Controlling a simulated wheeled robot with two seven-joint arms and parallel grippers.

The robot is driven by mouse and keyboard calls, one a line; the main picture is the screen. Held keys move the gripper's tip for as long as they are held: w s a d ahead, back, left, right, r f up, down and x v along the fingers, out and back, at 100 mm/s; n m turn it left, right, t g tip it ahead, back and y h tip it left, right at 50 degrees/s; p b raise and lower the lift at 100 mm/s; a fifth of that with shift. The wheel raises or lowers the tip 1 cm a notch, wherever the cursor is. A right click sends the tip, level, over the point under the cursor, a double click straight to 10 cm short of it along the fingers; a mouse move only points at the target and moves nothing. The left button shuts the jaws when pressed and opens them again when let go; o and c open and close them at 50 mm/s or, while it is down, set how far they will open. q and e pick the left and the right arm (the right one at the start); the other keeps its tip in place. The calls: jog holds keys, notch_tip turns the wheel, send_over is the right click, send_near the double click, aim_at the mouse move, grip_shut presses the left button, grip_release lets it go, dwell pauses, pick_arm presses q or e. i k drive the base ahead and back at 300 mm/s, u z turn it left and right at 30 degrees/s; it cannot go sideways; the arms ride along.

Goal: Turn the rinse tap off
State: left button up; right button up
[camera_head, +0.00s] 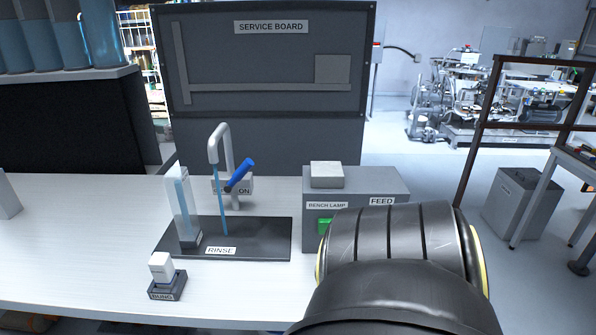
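The rinse tap (227,145) is a pale grey curved spout at the back of the bench. Its blue lever (241,173) tilts up to the right, in front of a label plate (247,185) where "ON" can be read; the lever hides part of the plate. A thin blue water stream (223,205) runs from the spout down to the dark tray (270,240) marked "RINSE". Neither gripper shows. A large black link of my own arm fills the lower right and hides part of the bench.
A clear upright vessel (183,205) stands on the tray's left side. A white block on a dark "BUNG" base (166,292) is in front. A grey "FEED" box (375,183) with a "BENCH LAMP" label and green switch (325,226) stands right. The bench's left is mostly clear.

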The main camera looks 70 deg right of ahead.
aim_at(244, 169)
jog(key=k, duration=0.85)
jog(key=z, duration=0.8)
